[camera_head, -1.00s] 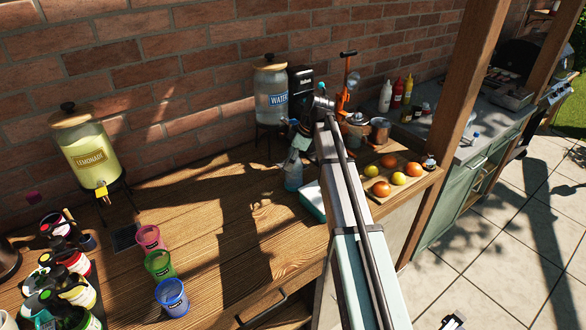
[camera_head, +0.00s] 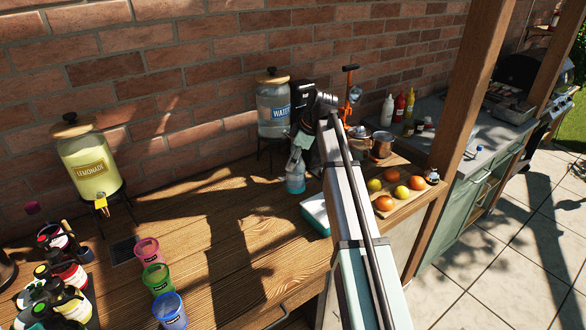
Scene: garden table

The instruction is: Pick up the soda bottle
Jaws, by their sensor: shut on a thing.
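The soda bottle (camera_head: 295,184) is a clear, bluish bottle. It stands upright, apparently on the wooden table, in front of the water dispenser. My gripper (camera_head: 297,158) reaches down from above and is shut on the upper part of the bottle. The fingers and my wrist hide the bottle's top. I cannot see a clear gap under its base.
The water dispenser (camera_head: 272,108) stands close behind the bottle. A white and teal tray (camera_head: 316,213) lies just right of it, with a fruit board (camera_head: 413,199) further right. Coloured cups (camera_head: 156,279) and the lemonade dispenser (camera_head: 88,165) are at left. The middle table is bare.

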